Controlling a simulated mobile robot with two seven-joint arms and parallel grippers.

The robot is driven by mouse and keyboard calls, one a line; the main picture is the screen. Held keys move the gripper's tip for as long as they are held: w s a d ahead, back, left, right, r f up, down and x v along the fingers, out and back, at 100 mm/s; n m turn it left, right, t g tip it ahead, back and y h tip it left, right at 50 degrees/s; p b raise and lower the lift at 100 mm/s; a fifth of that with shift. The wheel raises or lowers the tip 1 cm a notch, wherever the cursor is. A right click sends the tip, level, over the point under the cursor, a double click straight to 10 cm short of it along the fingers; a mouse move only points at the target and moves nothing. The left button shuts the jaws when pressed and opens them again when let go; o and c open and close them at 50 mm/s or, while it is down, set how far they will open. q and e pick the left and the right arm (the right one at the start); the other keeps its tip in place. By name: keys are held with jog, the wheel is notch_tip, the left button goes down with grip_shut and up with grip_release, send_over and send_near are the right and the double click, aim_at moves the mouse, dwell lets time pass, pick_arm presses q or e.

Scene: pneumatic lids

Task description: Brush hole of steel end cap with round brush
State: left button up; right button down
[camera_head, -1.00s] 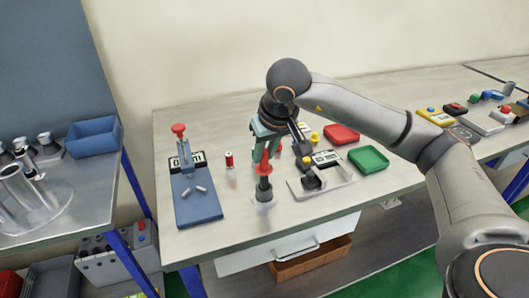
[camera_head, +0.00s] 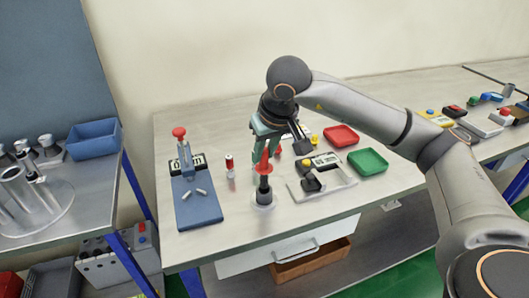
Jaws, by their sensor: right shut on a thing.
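My right gripper (camera_head: 266,145) points down over the table and is shut on the red handle of the round brush (camera_head: 262,163). The brush stands about upright, with a dark lower part below the red. That dark part meets a round steel piece (camera_head: 264,203) on the table, which looks like the steel end cap. The cap's hole is covered by the brush, so I cannot tell how deep the brush sits. My left gripper is not in view.
Left of the brush stands a blue fixture (camera_head: 197,208) with a red knob, and a small red-and-silver part (camera_head: 229,166). To the right are a grey device (camera_head: 322,184), a green tray (camera_head: 368,161) and a red tray (camera_head: 341,135). The front table strip is clear.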

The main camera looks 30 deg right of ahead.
jog(key=shift+r+p, duration=1.3)
jog(key=shift+r, duration=0.7)
jog(key=shift+f, duration=0.1)
